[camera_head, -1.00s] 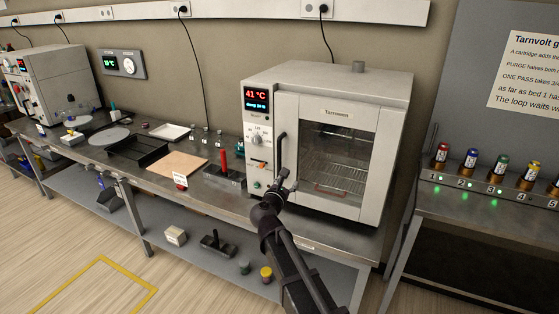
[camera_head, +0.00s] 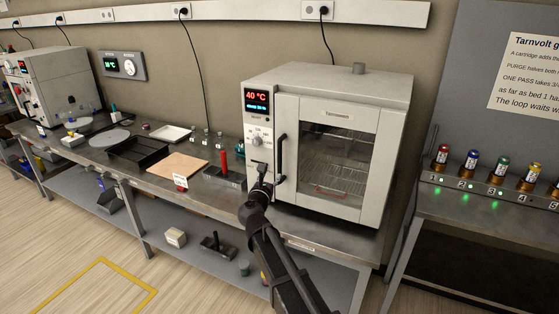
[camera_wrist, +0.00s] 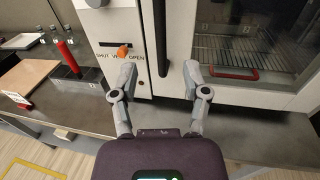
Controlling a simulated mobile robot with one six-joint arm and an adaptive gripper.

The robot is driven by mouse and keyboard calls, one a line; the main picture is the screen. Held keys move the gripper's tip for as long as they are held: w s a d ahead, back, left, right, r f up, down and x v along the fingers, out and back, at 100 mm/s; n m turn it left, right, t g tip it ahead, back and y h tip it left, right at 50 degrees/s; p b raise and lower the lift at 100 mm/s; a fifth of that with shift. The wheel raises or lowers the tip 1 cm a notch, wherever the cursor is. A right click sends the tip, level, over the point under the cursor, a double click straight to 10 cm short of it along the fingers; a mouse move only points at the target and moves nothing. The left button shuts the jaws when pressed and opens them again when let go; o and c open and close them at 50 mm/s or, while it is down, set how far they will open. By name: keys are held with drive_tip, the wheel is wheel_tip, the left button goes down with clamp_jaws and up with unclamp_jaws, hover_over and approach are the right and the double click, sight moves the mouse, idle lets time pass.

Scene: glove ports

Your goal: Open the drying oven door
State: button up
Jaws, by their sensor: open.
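The drying oven (camera_head: 378,86) stands on the bench, a light grey box with a glazed door (camera_head: 338,160) that looks shut. Its black upright door handle (camera_head: 281,157) is on the door's left edge. In the wrist view, the handle (camera_wrist: 160,38) runs down the picture, its lower end between my fingertips. My gripper (camera_head: 262,172) is in front of the oven's lower left; in the wrist view my gripper (camera_wrist: 159,70) is open, with nothing visibly held. I cannot tell whether the fingers reach around the handle. A wire rack and a red-handled item (camera_wrist: 233,72) show through the glass.
An orange vent knob (camera_wrist: 123,50) sits left of the handle. A separate bench with coloured cartridges (camera_head: 472,162) stands right.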

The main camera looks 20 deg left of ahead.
sight(279, 161)
drive_tip(key=w, duration=0.4)
drive_tip(key=w+a, duration=0.1)
drive_tip(key=w, duration=0.7)
drive_tip(key=shift+a, duration=0.25)
drive_tip(key=shift+c, duration=0.2)
